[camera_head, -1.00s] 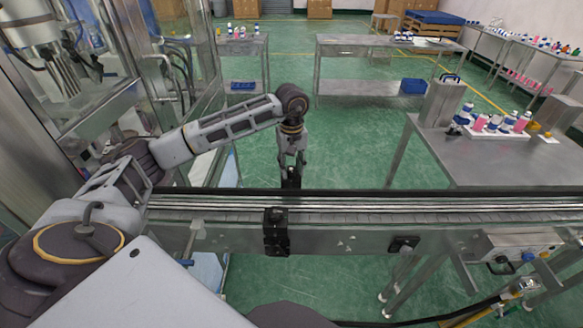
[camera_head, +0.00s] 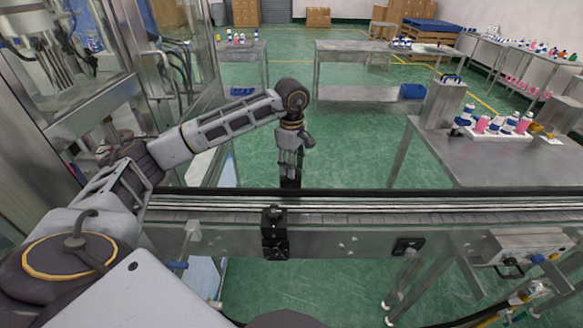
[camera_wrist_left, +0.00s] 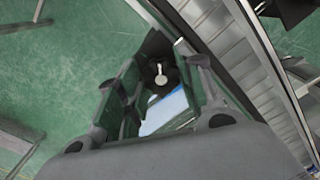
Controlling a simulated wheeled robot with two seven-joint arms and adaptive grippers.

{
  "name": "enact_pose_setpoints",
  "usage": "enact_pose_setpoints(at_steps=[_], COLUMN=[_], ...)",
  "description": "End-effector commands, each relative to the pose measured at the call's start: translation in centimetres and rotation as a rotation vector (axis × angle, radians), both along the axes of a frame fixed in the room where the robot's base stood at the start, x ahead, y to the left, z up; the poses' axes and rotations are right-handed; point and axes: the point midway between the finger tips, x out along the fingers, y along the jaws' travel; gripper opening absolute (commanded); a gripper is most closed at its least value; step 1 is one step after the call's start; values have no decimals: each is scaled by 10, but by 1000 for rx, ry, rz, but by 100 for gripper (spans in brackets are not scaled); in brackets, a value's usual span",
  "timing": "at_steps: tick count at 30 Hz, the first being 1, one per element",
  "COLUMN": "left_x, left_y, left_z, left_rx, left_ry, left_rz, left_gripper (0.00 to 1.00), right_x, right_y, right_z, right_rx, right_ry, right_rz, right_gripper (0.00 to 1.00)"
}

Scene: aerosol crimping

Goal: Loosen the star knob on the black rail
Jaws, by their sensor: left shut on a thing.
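The black rail (camera_head: 420,192) runs along the far side of the conveyor. My left gripper (camera_head: 289,172) points down just beyond this rail, at a black bracket (camera_head: 291,183). In the left wrist view the gripper (camera_wrist_left: 160,88) has a finger on each side of a dark part that I take to be the star knob (camera_wrist_left: 155,48), and it is shut on it. A small pale round-ended piece (camera_wrist_left: 161,76) shows between the fingers. The knob's star outline is too dark to make out. My right gripper is not in view.
The conveyor (camera_head: 400,206) crosses the view, with another black clamp block (camera_head: 275,232) on its near side. A glass-and-metal machine (camera_head: 95,90) stands at left. A metal table (camera_head: 490,160) with bottles is at right. Open green floor (camera_head: 350,135) lies beyond the conveyor.

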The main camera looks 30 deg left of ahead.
Motion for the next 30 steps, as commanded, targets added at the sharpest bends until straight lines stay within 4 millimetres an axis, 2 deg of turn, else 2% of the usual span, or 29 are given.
enact_pose_setpoints(at_steps=[18, 30], left_x=[2, 3], left_y=[1, 2], left_z=[0, 1], left_rx=[1, 0], left_ry=[-3, -3], left_rz=[486, 691], left_gripper=[13, 13], right_x=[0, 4], right_y=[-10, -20], right_z=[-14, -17], right_rx=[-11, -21], right_ry=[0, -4], right_rz=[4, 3], right_gripper=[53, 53])
